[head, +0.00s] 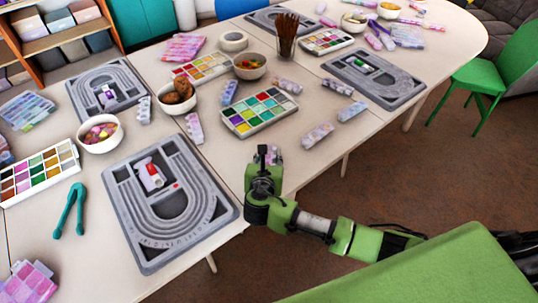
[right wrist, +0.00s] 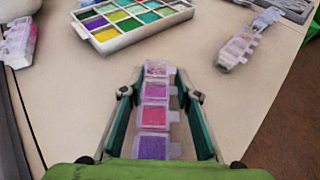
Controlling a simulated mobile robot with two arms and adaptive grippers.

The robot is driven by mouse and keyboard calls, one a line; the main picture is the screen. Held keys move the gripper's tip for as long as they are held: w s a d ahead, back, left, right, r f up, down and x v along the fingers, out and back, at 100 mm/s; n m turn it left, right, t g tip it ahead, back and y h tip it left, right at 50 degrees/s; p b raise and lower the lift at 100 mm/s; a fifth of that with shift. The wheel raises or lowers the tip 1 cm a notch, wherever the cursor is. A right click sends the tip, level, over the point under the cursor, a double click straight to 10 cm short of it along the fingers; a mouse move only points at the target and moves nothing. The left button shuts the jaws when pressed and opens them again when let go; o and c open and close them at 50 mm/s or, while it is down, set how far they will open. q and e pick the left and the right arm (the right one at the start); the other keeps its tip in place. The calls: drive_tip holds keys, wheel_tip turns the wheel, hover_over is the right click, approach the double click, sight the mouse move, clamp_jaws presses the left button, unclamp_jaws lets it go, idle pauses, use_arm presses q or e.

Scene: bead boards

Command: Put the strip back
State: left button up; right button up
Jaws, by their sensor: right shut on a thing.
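The strip, a row of clear lidded boxes with pink, magenta and purple beads, lies between the green fingers of my right gripper (right wrist: 160,96) in the right wrist view, its row of lids (right wrist: 154,117) facing the camera. In the head view my right gripper (head: 265,168) is at the near table edge, and the strip's far end (head: 270,154) shows just beyond it. The gripper is shut on the strip. I cannot tell whether the strip touches the table. My left gripper is not in view.
A white bead tray (head: 240,122) is just beyond the gripper; it also shows in the right wrist view (right wrist: 105,46). Other strips (head: 318,136) lie right of it. A grey bead board (head: 144,262) is at the near left, another (head: 400,98) at the right. Bare table surrounds the gripper.

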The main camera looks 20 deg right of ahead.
drive_tip(key=shift+f, duration=0.2)
drive_tip(key=o, duration=1.1)
drive_tip(key=shift+r, duration=0.1)
drive_tip(key=v, duration=1.2)
drive_tip(key=shift+p, duration=0.3)
